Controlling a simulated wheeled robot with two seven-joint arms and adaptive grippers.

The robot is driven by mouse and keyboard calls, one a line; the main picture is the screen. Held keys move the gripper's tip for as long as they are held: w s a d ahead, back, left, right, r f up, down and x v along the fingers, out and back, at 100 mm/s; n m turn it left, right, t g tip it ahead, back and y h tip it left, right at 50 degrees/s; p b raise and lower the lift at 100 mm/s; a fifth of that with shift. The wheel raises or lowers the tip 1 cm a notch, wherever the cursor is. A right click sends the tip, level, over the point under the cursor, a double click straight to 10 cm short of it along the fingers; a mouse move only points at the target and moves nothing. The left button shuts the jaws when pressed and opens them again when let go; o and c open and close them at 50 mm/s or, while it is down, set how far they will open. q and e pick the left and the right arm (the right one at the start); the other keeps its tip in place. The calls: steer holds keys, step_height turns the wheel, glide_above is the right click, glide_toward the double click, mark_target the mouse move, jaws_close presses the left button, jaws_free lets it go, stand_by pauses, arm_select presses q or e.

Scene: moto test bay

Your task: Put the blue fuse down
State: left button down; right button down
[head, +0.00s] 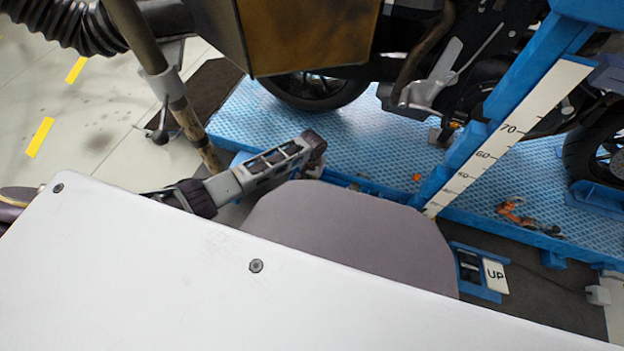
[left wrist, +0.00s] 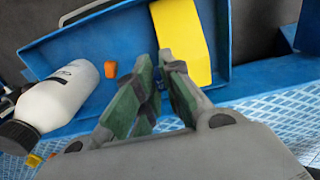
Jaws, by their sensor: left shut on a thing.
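The fingertips are over a blue tray (left wrist: 90,40), beside a yellow strip (left wrist: 182,40). I cannot tell how far above the tray they are. In the head view my left arm reaches in from the left, and its fingers are not clear. My right gripper is not in view.
A small orange piece (left wrist: 111,69) and a white bottle (left wrist: 62,97) with a black cap lie left of the fingers. The blue lift platform (head: 370,140) carries a motorcycle wheel (head: 312,88). A height scale (head: 530,100) and an UP switch (head: 494,275) are at the right.

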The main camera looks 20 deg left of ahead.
arm_select(q)
steer(key=shift+f, duration=0.5)
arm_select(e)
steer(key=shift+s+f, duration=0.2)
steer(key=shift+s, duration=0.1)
arm_select(q)
steer(key=c, duration=1.5)
jaws_free()
steer(key=shift+c, duration=0.2)
steer(key=shift+r, duration=0.1)
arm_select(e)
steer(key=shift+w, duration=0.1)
